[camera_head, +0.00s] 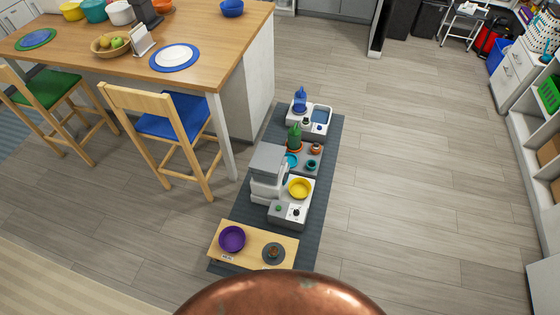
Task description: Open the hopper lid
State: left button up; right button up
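A white and grey pet feeder with a hopper (263,189) stands on the dark floor mat. The flat grey hopper lid (267,159) lies over its top and looks closed. A yellow bowl (299,188) sits on the feeder's white base to the right of the hopper, and a small panel with a green button and a dark knob (296,212) is at its near side. Neither of my grippers is in view. The inside of the hopper is hidden.
A wooden stand (253,243) with a purple bowl (232,238) is nearer; a grey tray with a green bottle (294,137) and a white water unit with a blue bottle (300,100) are beyond. Chairs and a counter (215,50) stand left. The floor (410,190) at right is clear.

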aim_at(268, 158)
jog(key=k, duration=1.3)
jog(key=u, duration=0.55)
jog(key=i, duration=0.65)
jog(key=u, duration=0.45)
jog(key=i, duration=0.85)
jog(key=z, duration=0.7)
jog(key=i, duration=0.5)
jog(key=z, duration=0.4)
